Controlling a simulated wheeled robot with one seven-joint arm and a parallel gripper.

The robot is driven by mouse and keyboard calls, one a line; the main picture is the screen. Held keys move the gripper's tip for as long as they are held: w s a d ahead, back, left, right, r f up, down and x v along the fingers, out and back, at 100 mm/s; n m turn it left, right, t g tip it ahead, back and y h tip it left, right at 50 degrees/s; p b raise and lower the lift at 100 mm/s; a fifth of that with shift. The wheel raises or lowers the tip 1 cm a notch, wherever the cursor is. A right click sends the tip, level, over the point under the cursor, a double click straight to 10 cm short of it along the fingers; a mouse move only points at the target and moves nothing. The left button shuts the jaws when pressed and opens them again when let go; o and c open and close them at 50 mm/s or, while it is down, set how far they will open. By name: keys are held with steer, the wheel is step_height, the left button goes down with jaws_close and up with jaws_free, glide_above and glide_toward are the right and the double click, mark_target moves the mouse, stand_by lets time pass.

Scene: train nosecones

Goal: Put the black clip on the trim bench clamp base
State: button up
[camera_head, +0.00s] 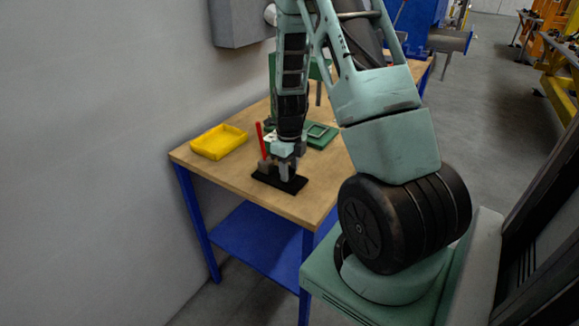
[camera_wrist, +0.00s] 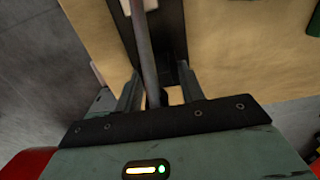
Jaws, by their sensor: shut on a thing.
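In the head view, my gripper (camera_head: 286,172) points down low over the dark clamp base (camera_head: 266,176) near the bench's front edge. A red upright handle (camera_head: 261,140) stands just left of my gripper. In the wrist view, my gripper's fingers (camera_wrist: 160,85) are close together around something dark, taken as the black clip. Its shape is mostly hidden by the fingers and a grey bar (camera_wrist: 142,45). The dark base also shows beyond the fingers (camera_wrist: 170,22). I cannot tell whether the clip touches the base.
A green fixture (camera_head: 320,135) stands behind my gripper, to the right. Bare wood (camera_head: 233,173) lies left of the base. The bench stands against a grey wall.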

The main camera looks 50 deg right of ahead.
steer(key=shift+f, duration=0.2)
steer(key=o, duration=0.9)
steer(key=shift+o, duration=0.2)
step_height(320, 180, up, 12)
steer(key=b, duration=0.1)
steer(key=a+r+n+y, duration=0.1)
steer(key=a+r+n, duration=0.2)
steer(key=a+n, duration=1.9)
steer(key=s+a+r+n, duration=0.1)
steer(key=s+a+n, duration=1.6)
steer(key=n, duration=0.3)
steer(key=shift+a+r+n, duration=0.25)
steer(key=shift+a+n, duration=0.15)
steer(key=shift+a, duration=0.4)
